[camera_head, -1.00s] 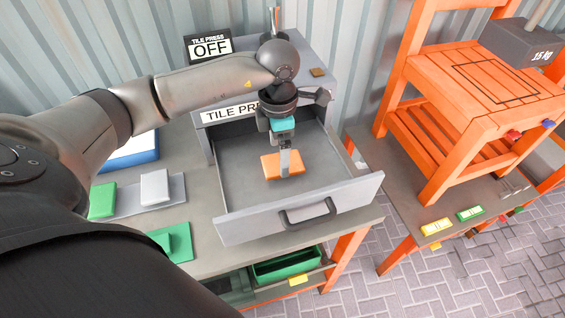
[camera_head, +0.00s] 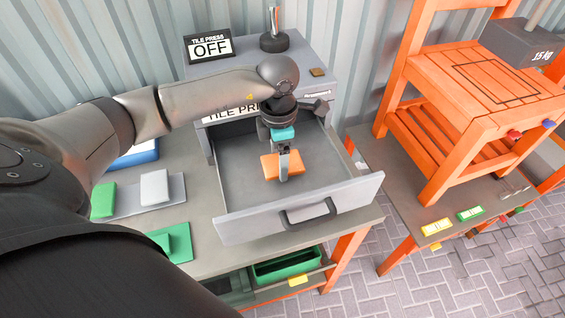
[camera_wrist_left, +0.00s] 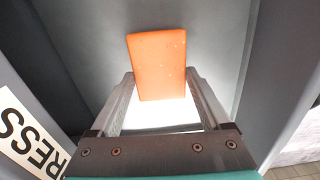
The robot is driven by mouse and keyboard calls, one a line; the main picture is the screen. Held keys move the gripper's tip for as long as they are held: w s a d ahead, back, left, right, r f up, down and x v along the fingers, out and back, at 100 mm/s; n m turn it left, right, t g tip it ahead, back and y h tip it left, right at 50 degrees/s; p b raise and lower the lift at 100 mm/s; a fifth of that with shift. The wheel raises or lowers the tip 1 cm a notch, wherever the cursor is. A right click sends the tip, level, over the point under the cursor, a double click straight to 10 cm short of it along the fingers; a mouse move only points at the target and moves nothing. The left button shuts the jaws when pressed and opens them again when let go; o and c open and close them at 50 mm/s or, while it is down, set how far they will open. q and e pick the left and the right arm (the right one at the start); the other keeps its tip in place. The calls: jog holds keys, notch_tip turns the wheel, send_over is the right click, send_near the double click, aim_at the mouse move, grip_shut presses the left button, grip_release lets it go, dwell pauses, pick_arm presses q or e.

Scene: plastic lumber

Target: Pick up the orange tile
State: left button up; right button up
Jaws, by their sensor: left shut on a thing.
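The orange tile (camera_head: 269,166) is in the open grey drawer (camera_head: 240,190) of the tile press. In the wrist view the tile (camera_wrist_left: 157,62) reaches between the two fingers. My left gripper (camera_head: 283,176) points down into the drawer and is shut on the tile, with the fingers at its two sides. In the wrist view the gripper (camera_wrist_left: 158,92) grips its near end. I cannot tell whether the tile is clear of the drawer floor. My right gripper is not in view.
The tile press (camera_head: 295,65) stands behind the drawer, its sign (camera_head: 209,46) reading OFF. Green tiles (camera_head: 103,200) and a white tile (camera_head: 154,187) lie on the bench at left. An orange wooden rack (camera_head: 460,90) stands at right. The drawer walls surround the gripper.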

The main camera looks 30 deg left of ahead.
pick_arm(q)
jog(key=shift+c, duration=0.6)
